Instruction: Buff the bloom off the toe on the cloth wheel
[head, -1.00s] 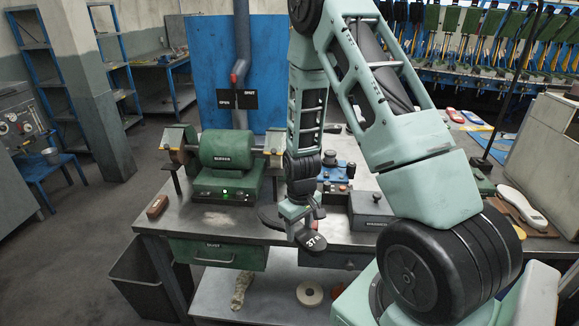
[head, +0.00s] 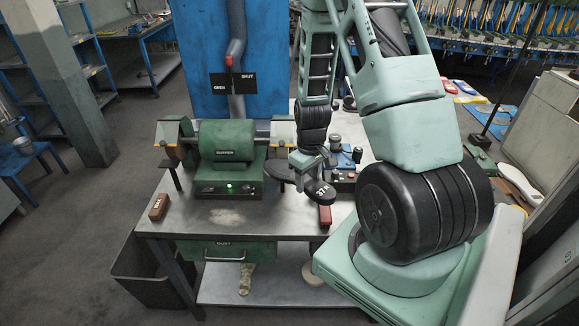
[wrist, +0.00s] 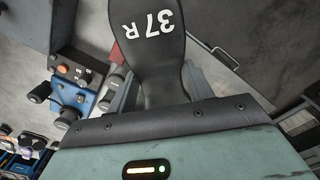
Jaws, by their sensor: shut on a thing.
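My gripper (head: 311,172) is shut on a black shoe sole (head: 321,194) marked 37 R. The sole also shows in the wrist view (wrist: 150,55), its marked end pointing away from the jaws. I cannot make out any bloom on it. In the head view the sole is held over the right part of the bench. The green buffing machine (head: 228,150) stands to its left, apart from it, with a green light lit. The machine has a guarded spindle end on each side. A brownish wheel (head: 173,152) shows partly at the left end; the right wheel is hidden by its guard.
A brown block (head: 158,207) is at front left. The bench front before the machine is clear.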

